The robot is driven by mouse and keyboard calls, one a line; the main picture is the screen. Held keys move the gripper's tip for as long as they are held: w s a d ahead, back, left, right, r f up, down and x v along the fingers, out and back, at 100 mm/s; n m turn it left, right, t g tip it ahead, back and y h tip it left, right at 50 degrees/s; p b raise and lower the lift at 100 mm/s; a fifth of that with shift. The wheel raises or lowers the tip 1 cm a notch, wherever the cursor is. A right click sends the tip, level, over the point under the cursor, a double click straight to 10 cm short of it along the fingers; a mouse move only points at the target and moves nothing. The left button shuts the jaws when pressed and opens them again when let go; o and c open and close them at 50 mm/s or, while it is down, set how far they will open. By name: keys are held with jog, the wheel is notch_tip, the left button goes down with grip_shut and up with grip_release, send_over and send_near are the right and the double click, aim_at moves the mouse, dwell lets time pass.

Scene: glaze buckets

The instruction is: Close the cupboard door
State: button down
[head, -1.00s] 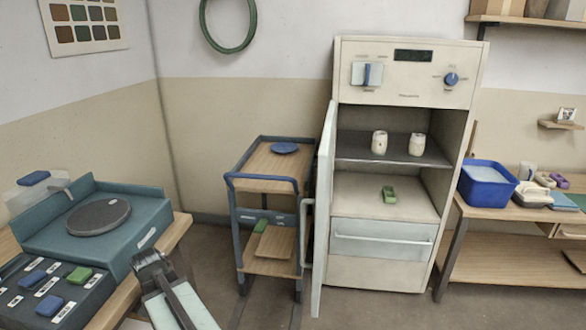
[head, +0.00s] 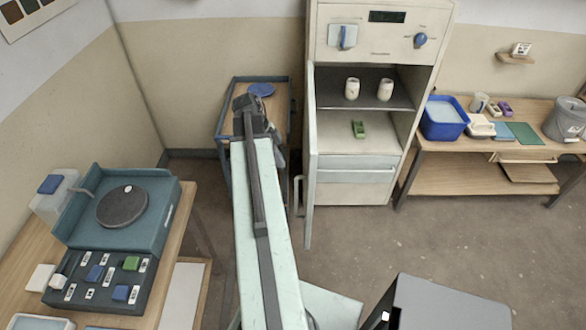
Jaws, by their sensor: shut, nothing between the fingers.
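The tall cream cupboard (head: 395,45) stands against the back wall. Its pale door (head: 311,170) is hinged on the left side and stands wide open toward me, seen nearly edge-on. The door's handle (head: 298,195) sticks out on its left face. Inside are two pale cups (head: 352,89) (head: 385,90) on the dark shelf and a green block (head: 358,129) on the floor below. My arm reaches forward left of the door. My gripper (head: 278,156) is shut and empty, partly hidden behind my arm, to the left of the door and apparently apart from it.
A blue-framed trolley (head: 226,125) with a blue plate (head: 261,89) stands left of the door, partly behind my arm. A workbench with a blue tub (head: 442,120) stands right of the cupboard. A table with a pottery wheel (head: 122,207) is at left. Floor before the cupboard is clear.

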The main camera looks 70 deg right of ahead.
jog(key=s+d+f+b, duration=0.2)
jog(key=s+f+b, duration=0.4)
jog(key=f+b, duration=0.2)
jog(key=shift+b+x, duration=0.35)
jog(key=shift+x, duration=0.4)
jog(key=shift+s, duration=0.15)
